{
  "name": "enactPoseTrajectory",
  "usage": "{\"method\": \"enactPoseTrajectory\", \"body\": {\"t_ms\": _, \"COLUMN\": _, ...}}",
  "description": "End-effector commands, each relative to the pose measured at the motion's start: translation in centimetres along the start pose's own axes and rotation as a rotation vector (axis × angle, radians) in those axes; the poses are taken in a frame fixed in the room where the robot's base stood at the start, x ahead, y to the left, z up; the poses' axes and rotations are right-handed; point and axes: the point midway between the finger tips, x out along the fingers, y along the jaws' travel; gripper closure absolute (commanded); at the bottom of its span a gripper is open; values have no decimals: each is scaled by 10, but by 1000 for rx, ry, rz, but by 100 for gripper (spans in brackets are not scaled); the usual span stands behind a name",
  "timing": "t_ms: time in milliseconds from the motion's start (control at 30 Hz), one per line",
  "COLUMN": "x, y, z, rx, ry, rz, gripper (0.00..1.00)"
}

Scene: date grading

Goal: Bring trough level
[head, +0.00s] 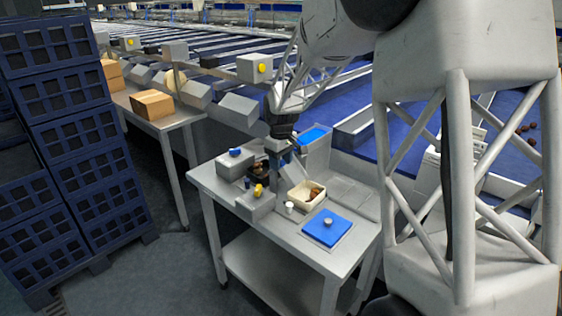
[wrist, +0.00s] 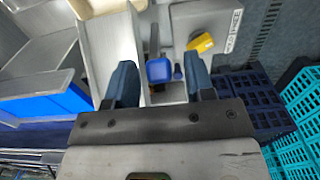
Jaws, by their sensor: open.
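A grey metal trough (wrist: 112,45) with raised sides lies just left of my gripper in the wrist view. In the head view, what looks like the same trough (head: 297,184) slopes beside the cream tray; its exact tilt is hard to tell. A blue knob or handle (wrist: 159,70) with a dark bar shows between my fingers in the wrist view. Whether it joins the trough is unclear. My gripper (wrist: 160,84) is open, pointing down over the table, with a finger on each side of the blue handle and no visible grip on it. In the head view my gripper (head: 283,158) partly hides the handle.
A grey box with a yellow knob (wrist: 200,43) stands close on the right in the wrist view. On the steel table (head: 305,262) are a cream tray (head: 298,204), a white cup (head: 289,208) and a blue panel (head: 324,234). Blue crates (head: 70,140) stand at left.

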Motion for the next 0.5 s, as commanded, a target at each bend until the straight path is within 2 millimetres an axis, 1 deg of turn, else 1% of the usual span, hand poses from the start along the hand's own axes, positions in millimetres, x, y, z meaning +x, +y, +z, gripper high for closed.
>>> {"method": "enactPoseTrajectory", "body": {"t_ms": 233, "x": 0, "y": 0, "z": 0, "rx": 0, "ry": 0, "rz": 0, "gripper": 51}}
{"method": "enactPoseTrajectory", "body": {"t_ms": 267, "x": 0, "y": 0, "z": 0, "rx": 0, "ry": 0, "rz": 0, "gripper": 54}}
{"method": "enactPoseTrajectory", "body": {"t_ms": 500, "x": 0, "y": 0, "z": 0, "rx": 0, "ry": 0, "rz": 0, "gripper": 91}}
